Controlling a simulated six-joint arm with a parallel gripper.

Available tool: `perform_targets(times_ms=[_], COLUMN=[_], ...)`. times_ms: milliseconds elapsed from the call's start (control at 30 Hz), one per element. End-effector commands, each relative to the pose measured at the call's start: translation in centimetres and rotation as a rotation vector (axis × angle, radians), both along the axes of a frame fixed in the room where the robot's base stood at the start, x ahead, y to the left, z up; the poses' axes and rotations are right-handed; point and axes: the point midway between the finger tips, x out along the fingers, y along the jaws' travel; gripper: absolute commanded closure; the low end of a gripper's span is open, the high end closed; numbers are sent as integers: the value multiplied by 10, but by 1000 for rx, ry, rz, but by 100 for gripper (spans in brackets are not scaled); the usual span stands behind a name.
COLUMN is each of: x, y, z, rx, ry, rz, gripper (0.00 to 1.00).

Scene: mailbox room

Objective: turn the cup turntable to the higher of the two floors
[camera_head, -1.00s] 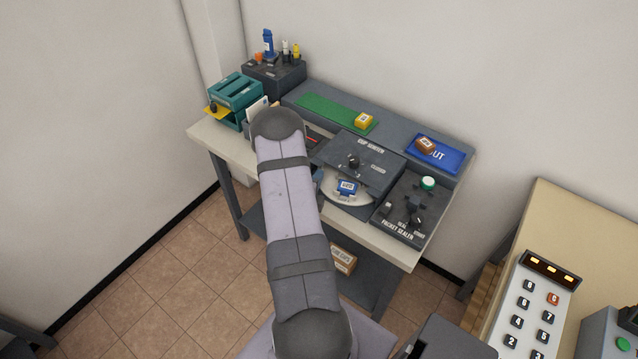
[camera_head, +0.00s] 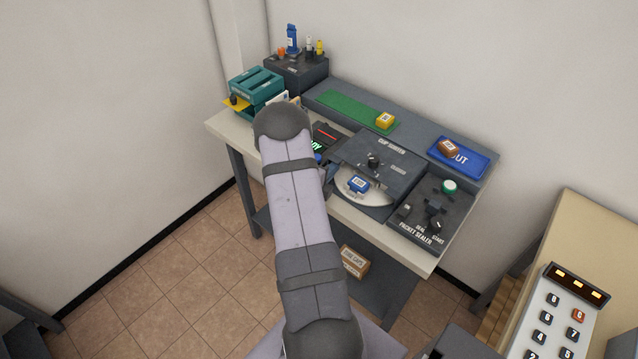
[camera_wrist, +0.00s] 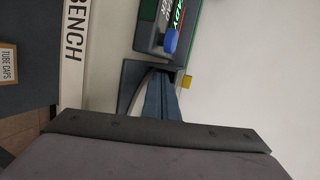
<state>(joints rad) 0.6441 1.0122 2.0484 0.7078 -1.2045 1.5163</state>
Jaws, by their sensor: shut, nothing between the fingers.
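The cup turntable (camera_head: 375,198) is a pale disc, partly showing at the front of a dark panel with a black knob (camera_head: 374,160). A blue block with a white label (camera_head: 358,184) sits on the disc. My arm hides the left side of this area. My gripper (camera_head: 328,172) is just left of the disc in the head view, mostly behind my arm; whether it touches the disc I cannot tell. In the wrist view my gripper's blue-grey fingers (camera_wrist: 163,97) are shut and empty, beside a pale curved edge. I cannot make out the two floors' heights.
A display with green lettering (camera_wrist: 175,12) and a blue knob (camera_wrist: 171,40) are close to the fingers. The packet sealer (camera_head: 430,215) stands right of the turntable. A green mat with a yellow block (camera_head: 385,120) and a blue tray (camera_head: 466,160) lie behind.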

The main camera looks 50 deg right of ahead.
Motion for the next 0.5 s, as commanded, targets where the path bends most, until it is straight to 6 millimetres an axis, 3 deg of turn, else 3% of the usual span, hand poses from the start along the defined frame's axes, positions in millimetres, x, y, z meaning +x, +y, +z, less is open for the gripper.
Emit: perform_targets(times_ms=[267,500], x=[2,2], y=[40,85], z=[-1,13], rx=[1,0], ry=[3,0], rz=[7,8], gripper=[100,100])
